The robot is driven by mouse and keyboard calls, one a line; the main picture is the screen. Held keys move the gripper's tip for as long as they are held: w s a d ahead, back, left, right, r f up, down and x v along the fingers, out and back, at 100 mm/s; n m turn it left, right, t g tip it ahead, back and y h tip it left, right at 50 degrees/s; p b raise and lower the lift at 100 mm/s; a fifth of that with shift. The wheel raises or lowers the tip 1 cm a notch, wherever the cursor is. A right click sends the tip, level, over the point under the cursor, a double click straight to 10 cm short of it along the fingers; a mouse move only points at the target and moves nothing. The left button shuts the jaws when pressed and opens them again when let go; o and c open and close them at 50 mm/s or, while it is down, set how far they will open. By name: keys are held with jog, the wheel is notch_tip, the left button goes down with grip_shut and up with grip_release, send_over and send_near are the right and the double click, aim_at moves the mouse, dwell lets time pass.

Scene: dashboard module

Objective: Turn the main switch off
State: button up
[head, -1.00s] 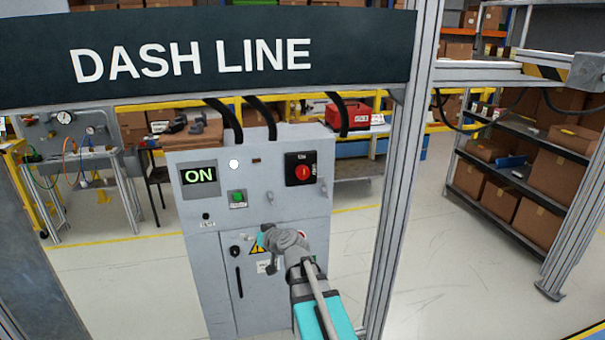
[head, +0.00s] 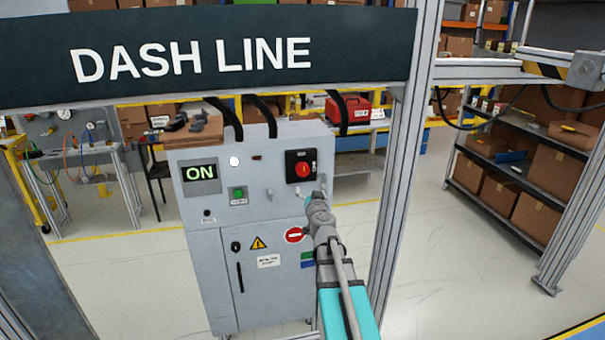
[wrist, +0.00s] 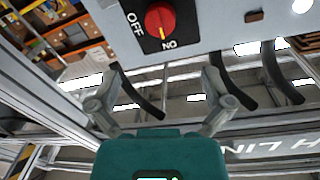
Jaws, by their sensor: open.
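The main switch (head: 303,170) is a red rotary knob on a black plate at the upper right of the grey control cabinet (head: 222,285). In the wrist view the red knob (wrist: 160,20) is at the top, between the printed words OFF and ON, with its yellow mark toward ON. The display (head: 200,172) reads ON in green. My gripper (wrist: 158,92) is open and empty, its two fingers spread below the knob in the wrist view and apart from it. In the head view my arm reaches up just below and right of the switch; the fingertips are hard to make out there.
A green button (head: 238,193) sits left of the switch. Black cables (head: 262,115) rise from the cabinet top. A metal frame post (head: 400,150) stands close right of my arm, and the DASH LINE sign (head: 200,55) spans above.

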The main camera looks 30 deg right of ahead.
aim_at(303, 173)
jog(key=shift+w, duration=0.1)
jog(key=x, duration=1.3)
jog(key=shift+w+d, duration=0.15)
jog(key=shift+w, duration=0.15)
jog(key=c, duration=1.1)
